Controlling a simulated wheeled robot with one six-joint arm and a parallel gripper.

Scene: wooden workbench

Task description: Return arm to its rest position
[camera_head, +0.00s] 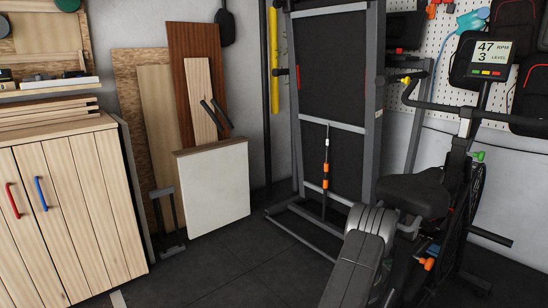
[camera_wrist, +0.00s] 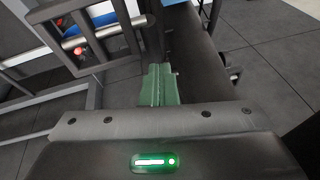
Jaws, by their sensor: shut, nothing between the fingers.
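My gripper (camera_wrist: 158,72) shows in the wrist view as two green fingers pressed together, with nothing between them. The gripper's dark body with a lit green strip fills the bottom of that view. In the head view a grey link of my arm (camera_head: 363,247) rises from the bottom edge, right of centre, in front of the exercise bike (camera_head: 412,196). I cannot make out the gripper itself in the head view.
A folded treadmill (camera_head: 337,75) stands behind the arm. A wooden cabinet (camera_head: 84,205) is at left, with boards and a white panel (camera_head: 215,187) beside it. Dark floor (camera_head: 225,265) is clear between cabinet and arm. A metal frame (camera_wrist: 97,62) is near the fingers.

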